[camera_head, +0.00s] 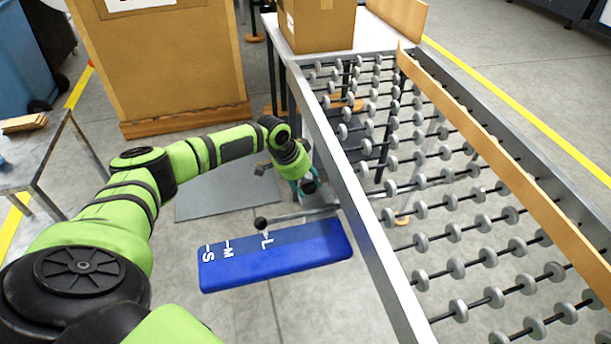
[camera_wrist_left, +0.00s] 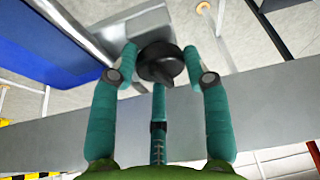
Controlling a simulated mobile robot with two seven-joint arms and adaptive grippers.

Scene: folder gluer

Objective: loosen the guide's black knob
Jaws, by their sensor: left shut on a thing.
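The guide's black knob (camera_head: 309,187) sits on a grey metal bracket (camera_head: 318,203) at the conveyor's left side rail. In the left wrist view the knob (camera_wrist_left: 160,63) is a dark round cap between my teal fingers. My left gripper (camera_head: 301,188) is shut on the knob, reaching it from above; in the left wrist view its fingertips (camera_wrist_left: 160,60) flank the knob. A thin rod with a black ball end (camera_head: 260,224) runs from the bracket over the blue scale plate (camera_head: 285,263). The ball is near the L mark. My right gripper is out of view.
The roller conveyor (camera_head: 440,215) fills the right, with a metal side rail (camera_head: 352,205) and a wooden guide board (camera_head: 500,165). A cardboard box (camera_head: 318,25) stands at its far end. A large carton (camera_head: 165,60) stands behind my arm, and a table (camera_head: 30,150) at left.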

